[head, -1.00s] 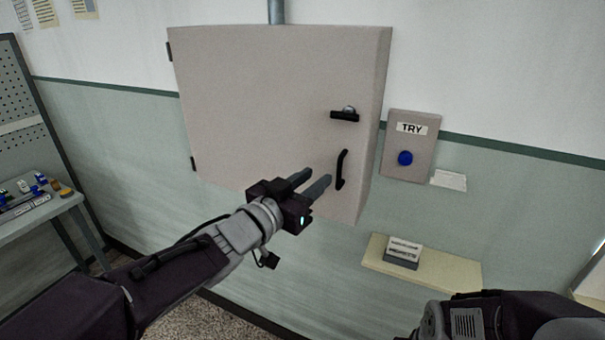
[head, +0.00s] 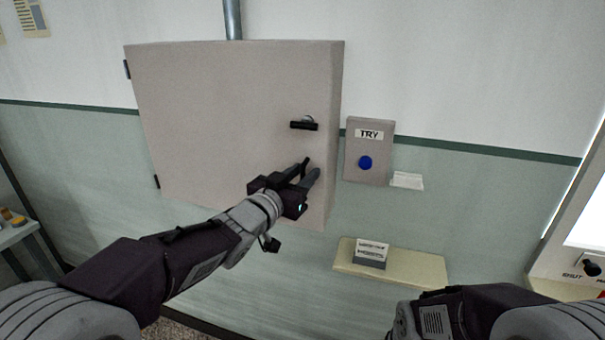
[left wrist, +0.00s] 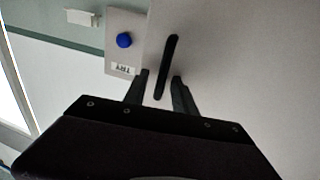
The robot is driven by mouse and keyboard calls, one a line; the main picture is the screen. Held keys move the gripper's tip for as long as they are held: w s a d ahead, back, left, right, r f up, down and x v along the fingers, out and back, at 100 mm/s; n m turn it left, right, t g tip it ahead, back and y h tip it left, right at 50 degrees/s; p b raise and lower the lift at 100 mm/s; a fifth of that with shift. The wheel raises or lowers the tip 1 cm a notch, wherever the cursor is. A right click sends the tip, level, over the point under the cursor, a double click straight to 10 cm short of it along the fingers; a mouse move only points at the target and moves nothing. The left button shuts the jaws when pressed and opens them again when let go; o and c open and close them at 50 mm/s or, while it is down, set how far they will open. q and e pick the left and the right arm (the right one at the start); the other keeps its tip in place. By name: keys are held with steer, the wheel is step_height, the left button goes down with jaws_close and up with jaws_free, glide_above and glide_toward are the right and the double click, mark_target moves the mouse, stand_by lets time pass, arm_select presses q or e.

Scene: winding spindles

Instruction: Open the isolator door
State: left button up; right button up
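The isolator door (head: 215,120) is the front of a grey wall box and looks shut, with hinges on its left edge. In the left wrist view the handle (left wrist: 165,68) stands between my fingertips.
A grey TRY box (head: 370,150) with a blue button (head: 365,162) is on the wall right of the isolator. A paper label (head: 407,181) is beside it. A cream shelf (head: 390,268) with a small sign block (head: 370,254) is below.

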arm_select(q)
jaws_close()
stand_by(1.4)
